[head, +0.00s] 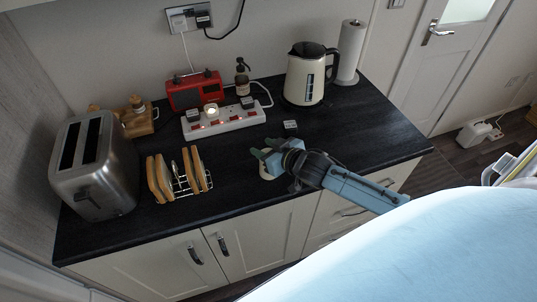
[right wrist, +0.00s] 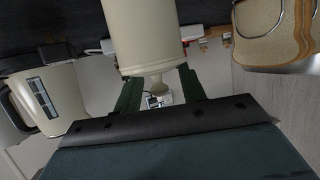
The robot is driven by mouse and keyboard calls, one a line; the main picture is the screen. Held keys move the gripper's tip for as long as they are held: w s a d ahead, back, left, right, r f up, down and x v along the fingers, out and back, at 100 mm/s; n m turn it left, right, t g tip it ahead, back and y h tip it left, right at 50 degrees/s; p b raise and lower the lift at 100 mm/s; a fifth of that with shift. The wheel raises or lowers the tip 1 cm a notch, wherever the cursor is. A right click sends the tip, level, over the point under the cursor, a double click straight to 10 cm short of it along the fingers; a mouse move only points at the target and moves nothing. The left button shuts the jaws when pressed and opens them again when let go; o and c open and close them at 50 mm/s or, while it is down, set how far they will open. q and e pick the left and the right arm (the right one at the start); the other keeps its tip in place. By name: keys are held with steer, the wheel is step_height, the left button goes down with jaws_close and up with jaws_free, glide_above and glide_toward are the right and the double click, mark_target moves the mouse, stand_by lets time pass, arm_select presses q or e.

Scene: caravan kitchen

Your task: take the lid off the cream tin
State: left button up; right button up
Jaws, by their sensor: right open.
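The cream tin (head: 266,173) stands on the dark worktop in the head view, mostly hidden behind my right gripper (head: 263,155). In the right wrist view, where the scene appears upside down, the cream tin (right wrist: 143,30) comes down from the top edge. My right gripper's green fingers (right wrist: 159,80) are open, one on each side of this part. I cannot tell whether either finger touches it. My left gripper is in neither view.
A toast rack (head: 181,188) and toaster (head: 95,165) stand to the left. Behind are a white power strip (head: 225,122), red radio (head: 194,92) and cream kettle (head: 303,75). The worktop right of my arm is clear.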

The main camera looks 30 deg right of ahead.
steer(key=shift+w, duration=0.1)
jaws_close()
stand_by(0.3)
